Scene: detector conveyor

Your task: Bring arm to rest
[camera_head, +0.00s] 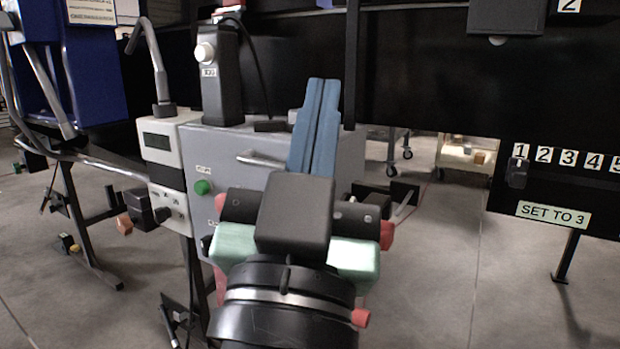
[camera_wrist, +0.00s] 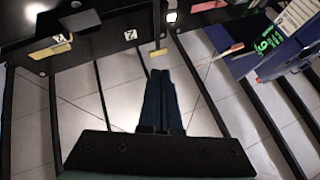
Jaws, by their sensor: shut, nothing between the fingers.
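My gripper (camera_head: 318,95) shows in the middle of the head view, with its two long blue fingers pressed together and pointing up and away. Nothing is between the fingers. In the wrist view the shut blue fingers (camera_wrist: 160,85) point ahead over the tiled floor. In the head view the fingers overlap the front of a grey box (camera_head: 245,150); whether they touch it I cannot tell. The gripper's dark body and pale green wrist part hide what lies behind them.
A green button (camera_head: 203,187) and a handle (camera_head: 262,160) are on the grey box. At the right is a black panel with a numbered slider (camera_head: 517,173) near 1 and a "SET TO 3" label (camera_head: 553,213). A blue machine (camera_head: 95,75) stands left. Floor shows between them.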

